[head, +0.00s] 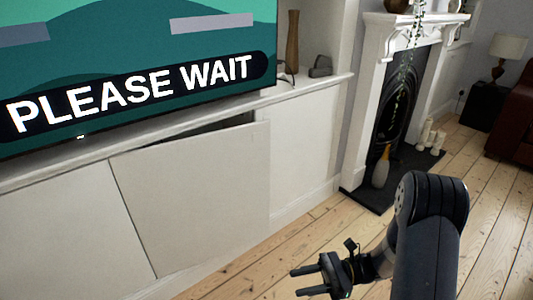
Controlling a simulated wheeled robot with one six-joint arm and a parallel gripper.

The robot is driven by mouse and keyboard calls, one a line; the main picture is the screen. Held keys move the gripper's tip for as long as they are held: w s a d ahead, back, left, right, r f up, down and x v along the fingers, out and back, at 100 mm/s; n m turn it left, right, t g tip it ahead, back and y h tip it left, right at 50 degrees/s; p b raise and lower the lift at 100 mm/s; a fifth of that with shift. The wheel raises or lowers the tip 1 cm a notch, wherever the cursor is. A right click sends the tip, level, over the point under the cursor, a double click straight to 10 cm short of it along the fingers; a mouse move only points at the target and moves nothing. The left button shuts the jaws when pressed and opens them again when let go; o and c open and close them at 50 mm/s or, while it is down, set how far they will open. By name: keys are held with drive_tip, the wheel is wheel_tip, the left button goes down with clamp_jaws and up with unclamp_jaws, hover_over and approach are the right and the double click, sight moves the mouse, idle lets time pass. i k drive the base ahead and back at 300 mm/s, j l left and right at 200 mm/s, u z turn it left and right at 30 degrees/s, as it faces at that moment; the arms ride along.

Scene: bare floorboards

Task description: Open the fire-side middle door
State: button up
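A row of white cabinet doors runs under the television. One flat door in the middle of the row (195,200) stands ajar. Its top edge and its fire-side edge stand out from the cabinet, and a dark gap shows above it. Its left edge lies against the neighbouring door. My gripper (296,282) is at the bottom of the view, in front of and to the right of the ajar door. Its two fingers are apart, point left, and have nothing between them. It appears clear of the door.
A closed white panel (303,150) lies between the ajar door and the fireplace (367,95). A vase (381,168) and candles (430,136) stand by the hearth. Another closed door (65,235) is at left. Bare floorboards (300,240) lie in front.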

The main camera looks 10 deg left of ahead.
sight(194, 200)
drive_tip(key=i+u, duration=0.1)
drive_tip(key=i, duration=0.6)
drive_tip(key=i+l+u, duration=0.1)
drive_tip(key=i, duration=0.55)
drive_tip(key=i+l+u, duration=0.1)
drive_tip(key=i, duration=0.6)
drive_tip(key=i+l+u, duration=0.1)
drive_tip(key=u, duration=0.15)
